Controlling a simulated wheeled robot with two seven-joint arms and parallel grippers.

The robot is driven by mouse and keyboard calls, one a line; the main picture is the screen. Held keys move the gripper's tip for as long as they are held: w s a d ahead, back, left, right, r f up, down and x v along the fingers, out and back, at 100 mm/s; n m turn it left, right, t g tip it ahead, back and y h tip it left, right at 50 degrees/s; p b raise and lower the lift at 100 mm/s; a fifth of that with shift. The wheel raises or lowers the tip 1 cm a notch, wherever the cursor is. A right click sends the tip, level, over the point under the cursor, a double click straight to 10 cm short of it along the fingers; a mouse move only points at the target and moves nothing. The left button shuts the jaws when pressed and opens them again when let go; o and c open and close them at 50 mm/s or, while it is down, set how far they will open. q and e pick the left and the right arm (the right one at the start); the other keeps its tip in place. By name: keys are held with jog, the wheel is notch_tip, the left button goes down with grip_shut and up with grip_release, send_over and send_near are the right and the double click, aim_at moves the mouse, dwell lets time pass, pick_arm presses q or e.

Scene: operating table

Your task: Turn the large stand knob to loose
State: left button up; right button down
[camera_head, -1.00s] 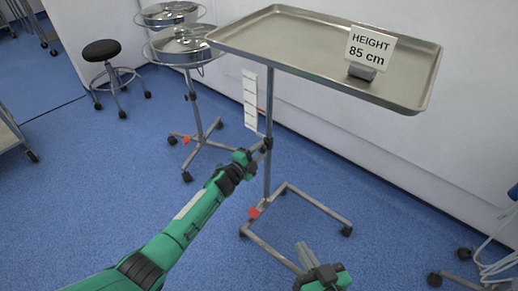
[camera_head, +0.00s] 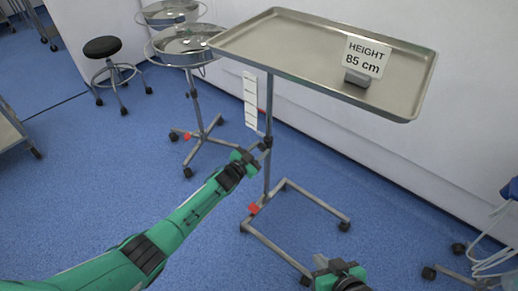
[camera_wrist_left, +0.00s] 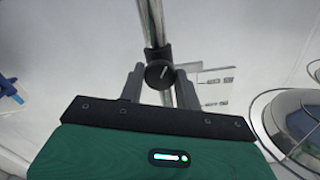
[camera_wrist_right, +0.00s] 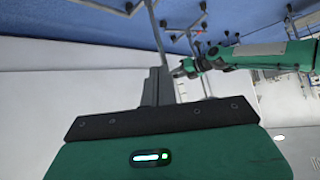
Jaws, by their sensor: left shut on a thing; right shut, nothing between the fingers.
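The large stand knob (camera_wrist_left: 158,74) is round and black with a pale line mark, on a dark collar around the stand's steel pole (camera_wrist_left: 151,22). In the head view the knob area (camera_head: 267,142) is small and partly covered by my gripper. My left gripper (camera_head: 257,150) is at the pole there. In the left wrist view its two fingers (camera_wrist_left: 160,82) stand on either side of the knob, shut on it. My right gripper (camera_head: 322,262) is shut and empty, low in front of the stand's base. Its closed fingers show in the right wrist view (camera_wrist_right: 158,86).
The steel tray (camera_head: 300,49) tops the stand and carries a sign reading "HEIGHT 85 cm" (camera_head: 366,57). A white scale strip (camera_head: 250,100) hangs beside the pole. A basin stand (camera_head: 196,95) and a black stool (camera_head: 102,47) are behind left.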

pick_arm(q)
jog(key=n, duration=0.2)
jog(key=shift+n, duration=2.2)
pick_arm(e)
jog(key=shift+s+d+g+h, duration=0.2)
jog(key=shift+d+g+h, duration=0.1)
jog(key=shift+d, duration=0.2)
pick_arm(q)
jog(key=o, duration=1)
jog(key=shift+c, duration=0.2)
jog(key=p+v, duration=0.3)
jog(key=v, duration=1)
jog(key=shift+s+a, duration=0.25)
jog(key=shift+s, duration=0.1)
pick_arm(e)
jog(key=s+d+r+g+h, duration=0.2)
jog(key=s+d+g, duration=0.2)
jog(key=d, duration=0.2)
jog(key=shift+s+d+m, duration=0.15)
jog(key=shift+s+m, duration=0.1)
jog(key=shift+m, duration=0.15)
